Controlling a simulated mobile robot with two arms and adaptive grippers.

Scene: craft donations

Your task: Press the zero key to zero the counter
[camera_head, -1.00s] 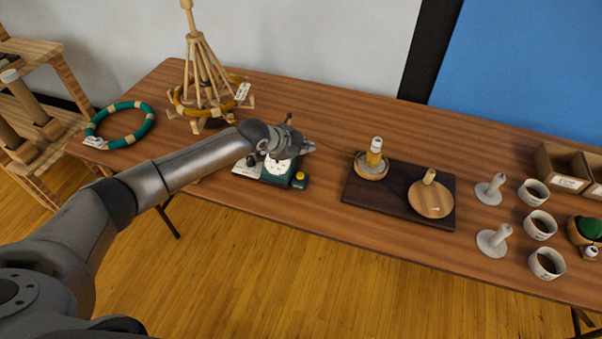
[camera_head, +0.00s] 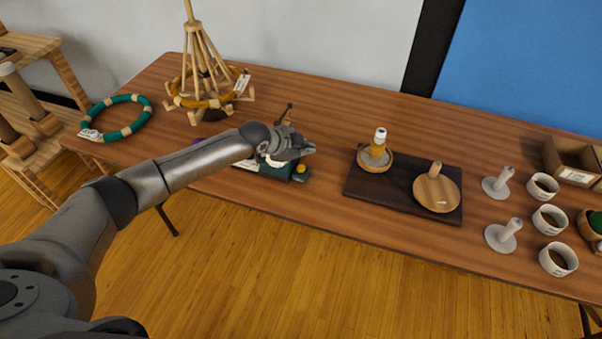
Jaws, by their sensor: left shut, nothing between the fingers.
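The counter (camera_head: 272,171) is a small dark green device with a pale round dial, near the front edge of the table. Its yellow key (camera_head: 301,170) shows at its right end. My left gripper (camera_head: 309,149) is shut and empty, above the counter and just behind the yellow key in the picture. My arm and gripper hide much of the counter and its dial. I cannot tell whether the fingertips touch anything. My right gripper is not in view.
A wooden yarn swift (camera_head: 203,60) stands behind left, with a green ring (camera_head: 122,134) beside it. The table between counter and board is clear.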

